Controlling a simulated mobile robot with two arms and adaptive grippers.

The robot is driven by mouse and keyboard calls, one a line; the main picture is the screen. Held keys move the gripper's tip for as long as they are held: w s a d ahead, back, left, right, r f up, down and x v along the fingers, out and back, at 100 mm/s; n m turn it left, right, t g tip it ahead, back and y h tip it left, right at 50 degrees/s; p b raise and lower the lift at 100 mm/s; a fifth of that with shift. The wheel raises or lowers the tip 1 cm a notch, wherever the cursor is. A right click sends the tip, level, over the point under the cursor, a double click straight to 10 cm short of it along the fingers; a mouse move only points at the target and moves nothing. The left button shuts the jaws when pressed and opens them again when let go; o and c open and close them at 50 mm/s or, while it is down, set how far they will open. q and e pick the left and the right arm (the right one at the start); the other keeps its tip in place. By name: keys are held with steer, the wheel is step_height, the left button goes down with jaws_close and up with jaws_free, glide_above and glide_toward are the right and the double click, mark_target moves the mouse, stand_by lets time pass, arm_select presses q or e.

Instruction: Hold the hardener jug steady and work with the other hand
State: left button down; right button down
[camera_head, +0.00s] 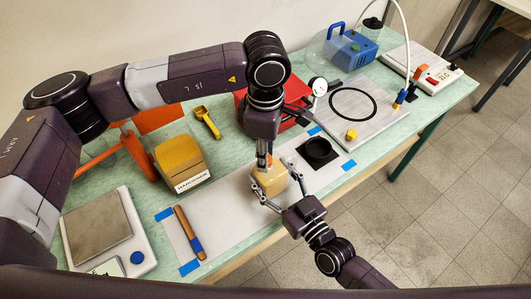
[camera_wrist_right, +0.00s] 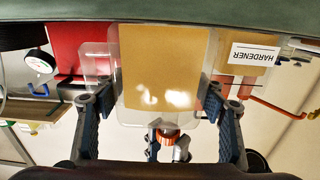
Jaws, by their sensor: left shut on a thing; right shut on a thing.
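A clear jug (camera_head: 270,182) with amber contents stands over the pale sheet on the bench. It fills the middle of the right wrist view (camera_wrist_right: 165,70), which is upside down; no label shows on it. My right gripper (camera_head: 275,193) is shut on its body from the front right, one finger on each side. A separate tan container (camera_head: 176,155) with a HARDENER label (camera_head: 192,182) stands to the left.
A brown-and-blue tool (camera_head: 187,231) lies on the sheet. A scale (camera_head: 102,234) is at the left. A red box (camera_head: 286,124) stands behind.

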arm_select(q)
steer(key=n, duration=0.5)
arm_select(e)
steer(key=shift+f, duration=0.15)
arm_select(q)
steer(key=n, duration=0.9)
steer(key=shift+n, duration=0.4)
steer(key=n, duration=1.2)
steer(key=shift+r+n, duration=0.1)
steer(key=shift+n, duration=0.3)
steer(key=shift+r, duration=0.25)
steer(key=shift+r, duration=0.85)
